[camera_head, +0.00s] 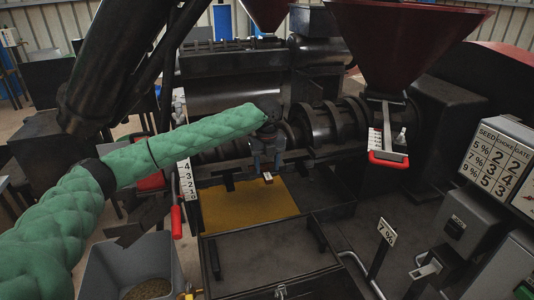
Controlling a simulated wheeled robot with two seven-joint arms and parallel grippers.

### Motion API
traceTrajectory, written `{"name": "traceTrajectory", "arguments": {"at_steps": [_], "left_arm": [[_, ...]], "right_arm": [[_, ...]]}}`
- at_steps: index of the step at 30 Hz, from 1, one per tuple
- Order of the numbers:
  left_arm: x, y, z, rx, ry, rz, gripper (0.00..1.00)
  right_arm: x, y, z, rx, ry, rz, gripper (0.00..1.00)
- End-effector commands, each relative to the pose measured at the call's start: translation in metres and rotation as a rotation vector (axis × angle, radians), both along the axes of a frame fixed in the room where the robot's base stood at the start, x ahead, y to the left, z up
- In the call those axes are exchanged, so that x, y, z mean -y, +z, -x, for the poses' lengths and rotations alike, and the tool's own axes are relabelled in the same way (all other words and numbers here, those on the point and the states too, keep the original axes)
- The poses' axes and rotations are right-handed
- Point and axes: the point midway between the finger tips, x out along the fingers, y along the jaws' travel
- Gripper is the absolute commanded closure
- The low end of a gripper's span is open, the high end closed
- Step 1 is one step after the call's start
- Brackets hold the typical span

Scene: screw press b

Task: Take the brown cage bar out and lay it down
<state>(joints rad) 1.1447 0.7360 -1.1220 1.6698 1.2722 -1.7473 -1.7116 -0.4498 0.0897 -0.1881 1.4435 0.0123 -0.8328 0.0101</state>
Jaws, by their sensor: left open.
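My left gripper (267,168) hangs from the green padded arm in front of the press barrel. Its two grey fingers point down and are apart. A small pale and brown piece (267,177) shows just below and between the fingertips. I cannot tell whether it is the brown cage bar or whether the fingers touch it. No other brown bar can be made out on the dark ribbed press barrel (325,125). My right gripper is not in view.
A yellow-brown plate (245,204) lies below the gripper, with a dark tray (270,253) nearer. A red-handled lever (388,158) sticks out under the red hopper (395,40). A grey bin (128,268) stands lower left. Control boxes (465,222) stand at the right.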

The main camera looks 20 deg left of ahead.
Motion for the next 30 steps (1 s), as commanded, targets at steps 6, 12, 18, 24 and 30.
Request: {"name": "traceTrajectory", "arguments": {"at_steps": [6,12,18,24,30], "left_arm": [[0.000,-0.021,0.000,0.000,0.001,0.000,0.51],[0.000,-0.027,0.000,0.001,0.000,-0.001,0.51],[0.000,-0.028,0.000,0.001,0.000,-0.001,0.51],[0.000,-0.028,0.000,0.001,0.000,0.000,0.90],[0.000,-0.027,0.000,0.001,0.001,0.000,0.94]], "right_arm": [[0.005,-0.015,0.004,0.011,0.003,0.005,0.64],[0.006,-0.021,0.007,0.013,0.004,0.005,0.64],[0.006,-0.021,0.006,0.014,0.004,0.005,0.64],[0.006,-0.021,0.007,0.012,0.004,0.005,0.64],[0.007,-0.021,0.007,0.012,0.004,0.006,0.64]]}}
